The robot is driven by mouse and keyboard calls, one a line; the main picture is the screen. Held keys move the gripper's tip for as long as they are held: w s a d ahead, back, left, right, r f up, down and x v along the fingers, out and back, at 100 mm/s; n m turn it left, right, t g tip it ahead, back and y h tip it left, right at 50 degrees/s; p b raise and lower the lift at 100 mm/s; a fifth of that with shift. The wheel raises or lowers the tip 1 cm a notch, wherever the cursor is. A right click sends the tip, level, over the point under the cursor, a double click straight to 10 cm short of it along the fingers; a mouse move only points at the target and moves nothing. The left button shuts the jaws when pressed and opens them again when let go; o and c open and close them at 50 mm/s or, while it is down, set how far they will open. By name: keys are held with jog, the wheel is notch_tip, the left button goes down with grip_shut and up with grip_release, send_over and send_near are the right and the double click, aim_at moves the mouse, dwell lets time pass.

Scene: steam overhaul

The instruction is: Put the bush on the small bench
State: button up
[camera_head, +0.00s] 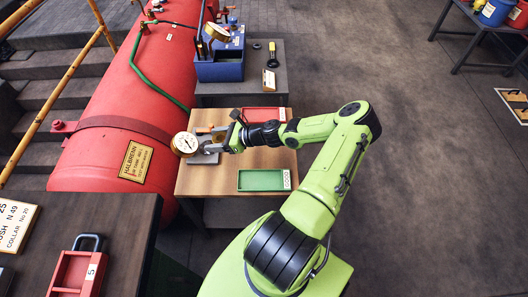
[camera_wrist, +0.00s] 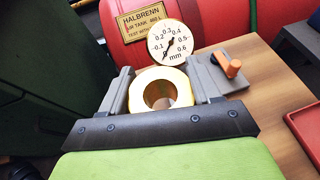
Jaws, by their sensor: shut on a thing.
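The bush (camera_wrist: 160,74), a thick brass-coloured ring with a round hole, is between the two fingers of my gripper (camera_wrist: 161,86) in the wrist view. The fingers are shut on its sides and its bore faces the wrist camera. In the head view my gripper (camera_head: 222,136) is over the left half of a small wooden-topped bench (camera_head: 211,180), beside a dial gauge (camera_head: 184,143). The gauge also shows beyond the bush in the wrist view (camera_wrist: 172,42). I cannot tell whether the bush touches anything below it.
A red tray (camera_head: 263,114) and a green tray (camera_head: 264,180) lie on the wooden top. A dark bench behind carries a blue unit (camera_head: 220,60). A red tank (camera_head: 115,130) stands at the left. A dark table with a red padlock-shaped object (camera_head: 78,268) is at lower left.

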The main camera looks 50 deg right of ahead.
aim_at(242, 155)
jog(key=s+d+f+m+h+b, duration=0.2)
jog(key=d+f, duration=0.2)
jog(key=d, duration=0.4)
jog(key=shift+t, duration=0.4)
jog(key=f+b, duration=0.1)
jog(key=f, duration=0.2)
jog(key=f+b, duration=0.1)
jog(key=f, duration=0.2)
jog(key=f+b, duration=0.1)
jog(key=f, duration=0.3)
jog(key=shift+d+f+b, duration=0.1)
jog(key=shift+d+b, duration=0.2)
jog(key=shift+b, duration=0.1)
jog(key=o, duration=1.4)
jog(key=shift+h, duration=0.3)
jog(key=shift+s, duration=0.1)
